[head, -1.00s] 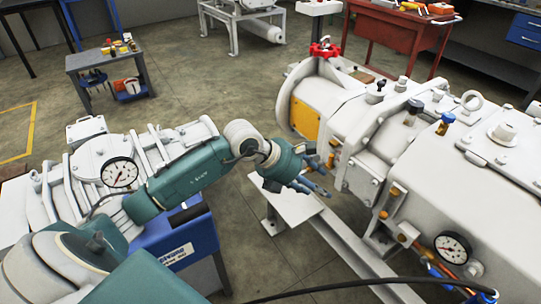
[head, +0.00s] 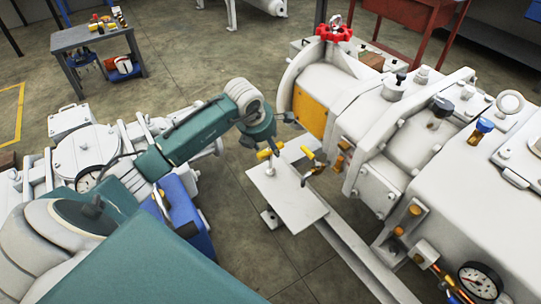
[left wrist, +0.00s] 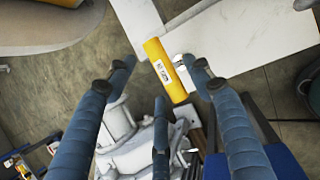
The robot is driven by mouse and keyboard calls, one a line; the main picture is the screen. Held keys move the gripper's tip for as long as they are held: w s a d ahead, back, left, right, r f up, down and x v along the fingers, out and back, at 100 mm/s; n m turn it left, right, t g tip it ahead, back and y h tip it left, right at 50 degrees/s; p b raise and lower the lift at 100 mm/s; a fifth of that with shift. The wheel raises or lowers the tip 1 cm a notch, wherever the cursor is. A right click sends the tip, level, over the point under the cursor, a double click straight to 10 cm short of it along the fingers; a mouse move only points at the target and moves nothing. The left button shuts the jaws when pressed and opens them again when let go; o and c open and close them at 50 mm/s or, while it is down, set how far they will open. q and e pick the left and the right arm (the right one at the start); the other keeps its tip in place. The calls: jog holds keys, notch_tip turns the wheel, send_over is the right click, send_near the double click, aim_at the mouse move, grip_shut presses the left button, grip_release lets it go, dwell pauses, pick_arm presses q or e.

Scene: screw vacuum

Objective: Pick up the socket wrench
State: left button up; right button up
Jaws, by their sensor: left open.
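A yellow handle with a white label (left wrist: 166,70), which looks like the socket wrench's, lies between the spread fingers of my left gripper (left wrist: 160,80) in the left wrist view. A small silver round part shows beside it. In the head view my left gripper (head: 270,138) is open above the far left edge of the white plate, close to a yellow handle (head: 264,153). The fingers do not appear closed on it; whether they touch it I cannot tell. The wrench's far end is not clear. My right gripper is not in view.
The white machine with an orange panel (head: 310,109) and red valve wheel (head: 333,29) stands just right of the gripper. The white plate (head: 290,200) is mostly bare. A blue box (head: 182,215) sits below my arm. A small tool table (head: 90,40) stands at the back left.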

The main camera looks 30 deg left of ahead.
aim_at(271, 161)
pick_arm(q)
jog(key=x, duration=0.4)
jog(key=shift+w+a+f+b, duration=0.1)
jog(key=shift+w+f+b, duration=0.05)
jog(key=shift+f+b, duration=0.2)
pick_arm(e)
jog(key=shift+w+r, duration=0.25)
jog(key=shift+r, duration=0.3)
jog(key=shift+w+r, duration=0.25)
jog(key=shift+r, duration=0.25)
pick_arm(q)
grip_shut()
